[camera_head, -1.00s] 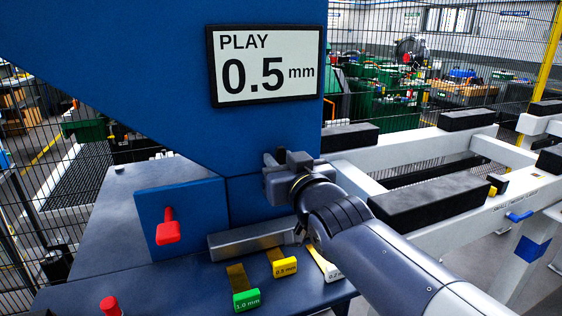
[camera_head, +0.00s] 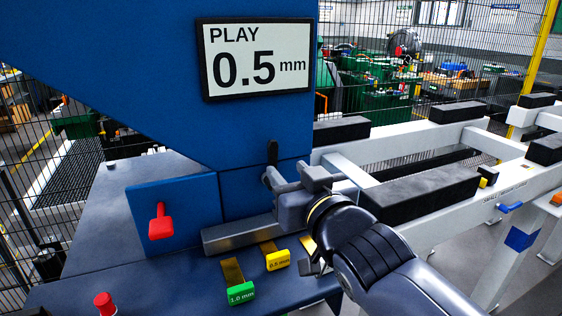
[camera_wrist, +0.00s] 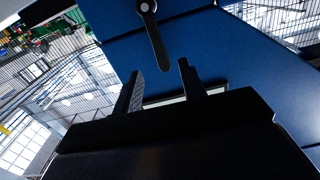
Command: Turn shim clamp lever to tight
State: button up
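A black lever (camera_head: 272,155) is mounted on the blue machine column, just above the grey clamp bar (camera_head: 238,234). In the wrist view the same lever (camera_wrist: 156,36) hangs from a round pivot, its free end pointing toward the space between my fingers. My gripper (camera_head: 298,178) is beside the lever in the head view. In the wrist view my gripper (camera_wrist: 160,82) is open, its two fingers apart with nothing held. Contact with the lever cannot be told. A red lever (camera_head: 162,222) stands on a blue panel at the left. No label marks which lever is the clamp's.
A green 1.0 mm shim (camera_head: 241,292) and a yellow 0.5 mm shim (camera_head: 277,260) lie at the bar; my arm covers another. A display (camera_head: 258,60) reads PLAY 0.5 mm. A red knob (camera_head: 105,304) is at front left. Black-padded rails (camera_head: 420,190) are at right.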

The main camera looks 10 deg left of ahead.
aim_at(274, 157)
jog(key=shift+p+v, duration=0.35)
jog(key=shift+v, duration=1.05)
jog(key=b+x, duration=0.1)
jog(key=x, duration=1)
jog(key=shift+s, duration=0.2)
